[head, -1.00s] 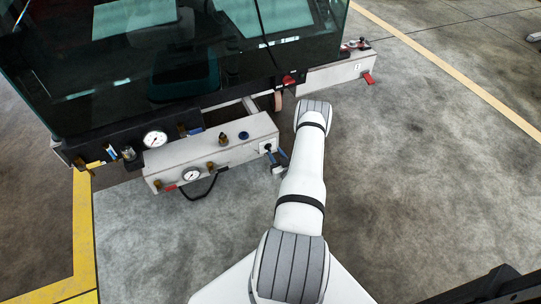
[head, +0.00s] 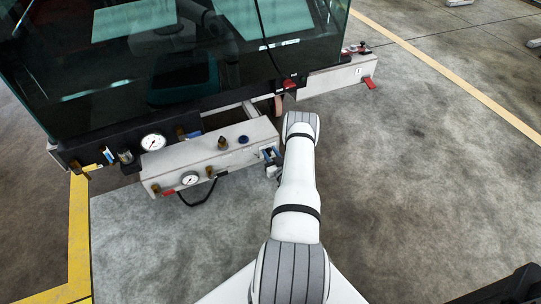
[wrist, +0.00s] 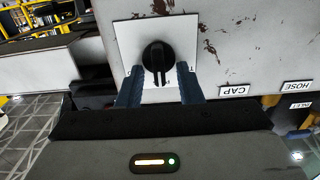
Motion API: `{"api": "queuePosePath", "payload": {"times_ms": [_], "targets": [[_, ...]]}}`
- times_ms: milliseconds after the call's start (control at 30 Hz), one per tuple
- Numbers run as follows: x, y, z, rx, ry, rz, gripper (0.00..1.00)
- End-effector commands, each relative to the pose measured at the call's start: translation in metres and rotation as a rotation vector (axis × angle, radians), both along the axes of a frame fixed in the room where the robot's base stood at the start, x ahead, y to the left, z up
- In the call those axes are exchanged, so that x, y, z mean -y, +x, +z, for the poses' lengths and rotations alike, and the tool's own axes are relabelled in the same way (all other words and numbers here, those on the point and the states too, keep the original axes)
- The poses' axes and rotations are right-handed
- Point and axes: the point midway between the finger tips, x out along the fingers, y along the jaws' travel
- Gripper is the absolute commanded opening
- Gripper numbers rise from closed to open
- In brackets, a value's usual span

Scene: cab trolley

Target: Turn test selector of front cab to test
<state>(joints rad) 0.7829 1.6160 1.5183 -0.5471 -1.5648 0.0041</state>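The test selector (wrist: 157,56) is a black rotary knob with a ridged grip on a white square plate (wrist: 125,38), in the wrist view. My gripper (wrist: 160,84) is open. Its two blue fingers are left and right of the knob's grip, with a small gap visible on each side. How deep the fingertips reach is hard to tell. In the head view my gripper (head: 271,157) is at the box's right end and mostly covers the knob.
Gauges (head: 190,178), brass fittings and a black hose (head: 200,193) are on the box's front. Labels CAP (wrist: 234,90) and HOSE (wrist: 298,86) are right of the knob in the wrist view.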

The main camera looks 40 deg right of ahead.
Motion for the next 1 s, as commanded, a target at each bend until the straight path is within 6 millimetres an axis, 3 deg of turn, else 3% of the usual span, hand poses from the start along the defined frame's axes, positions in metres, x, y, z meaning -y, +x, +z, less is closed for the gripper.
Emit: {"api": "queuePosePath", "payload": {"times_ms": [100,500,1000], "targets": [[0.0001,-0.0002,0.0002,0.000,0.000,0.000,0.31],[0.0002,-0.0008,0.0000,0.000,0.000,0.000,0.00],[-0.0021,-0.0003,-0.0011,-0.017,-0.065,0.003,0.00]]}}
